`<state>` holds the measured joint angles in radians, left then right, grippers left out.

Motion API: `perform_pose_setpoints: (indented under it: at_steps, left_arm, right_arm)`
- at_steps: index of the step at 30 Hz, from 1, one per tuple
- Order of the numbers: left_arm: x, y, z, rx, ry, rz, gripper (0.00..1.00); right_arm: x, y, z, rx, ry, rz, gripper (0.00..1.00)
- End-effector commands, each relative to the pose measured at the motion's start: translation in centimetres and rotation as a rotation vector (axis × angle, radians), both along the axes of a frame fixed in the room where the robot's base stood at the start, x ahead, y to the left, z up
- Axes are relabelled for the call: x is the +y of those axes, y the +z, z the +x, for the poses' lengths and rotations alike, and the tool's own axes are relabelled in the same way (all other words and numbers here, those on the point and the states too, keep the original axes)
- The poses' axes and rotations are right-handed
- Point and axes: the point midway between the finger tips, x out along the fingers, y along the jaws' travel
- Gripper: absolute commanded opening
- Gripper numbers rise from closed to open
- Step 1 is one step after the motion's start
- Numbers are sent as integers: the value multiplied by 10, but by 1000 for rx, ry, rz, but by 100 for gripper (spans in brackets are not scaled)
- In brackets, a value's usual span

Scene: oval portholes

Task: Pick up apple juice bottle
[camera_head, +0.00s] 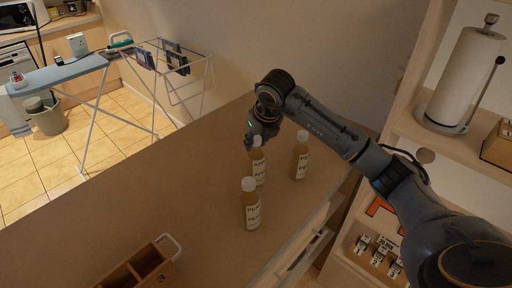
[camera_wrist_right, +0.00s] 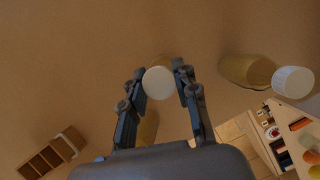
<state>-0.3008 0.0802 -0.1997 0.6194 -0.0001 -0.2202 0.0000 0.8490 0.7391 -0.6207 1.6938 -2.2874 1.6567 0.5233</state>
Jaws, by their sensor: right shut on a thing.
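Three bottles of yellowish juice with white caps and white labels stand on the brown counter. The middle-back bottle (camera_head: 258,171) is under my right gripper (camera_head: 262,138); its label seems to begin with "AP", but the print is small. In the right wrist view my right gripper (camera_wrist_right: 161,86) has its fingers on either side of this bottle's white cap (camera_wrist_right: 158,83), shut on it. The bottle looks upright and appears to rest on the counter. A front bottle (camera_head: 251,212) and a right bottle (camera_head: 301,160) stand close by. My left gripper is not in view.
The counter (camera_head: 150,190) is mostly clear to the left. A wooden compartment box (camera_head: 140,268) lies at its front. A shelf with a paper towel roll (camera_head: 462,75) stands at the right. A drying rack (camera_head: 180,75) and ironing board (camera_head: 65,74) stand beyond the counter.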

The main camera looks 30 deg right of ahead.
Motion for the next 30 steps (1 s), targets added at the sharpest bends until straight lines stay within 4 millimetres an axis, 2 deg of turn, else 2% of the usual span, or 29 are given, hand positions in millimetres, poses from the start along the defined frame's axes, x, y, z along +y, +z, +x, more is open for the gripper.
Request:
perform_pose_setpoints:
  at_steps: [7,14,20,30]
  left_arm:
    - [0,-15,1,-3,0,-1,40]
    - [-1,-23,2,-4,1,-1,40]
    - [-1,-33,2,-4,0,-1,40]
    - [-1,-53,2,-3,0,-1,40]
  right_arm:
    - [0,22,1,-7,-1,1,0]
    - [-3,46,-20,-8,0,0,0]
    - [-5,74,-43,-10,1,0,0]
    - [-12,106,-106,-8,0,-3,0]
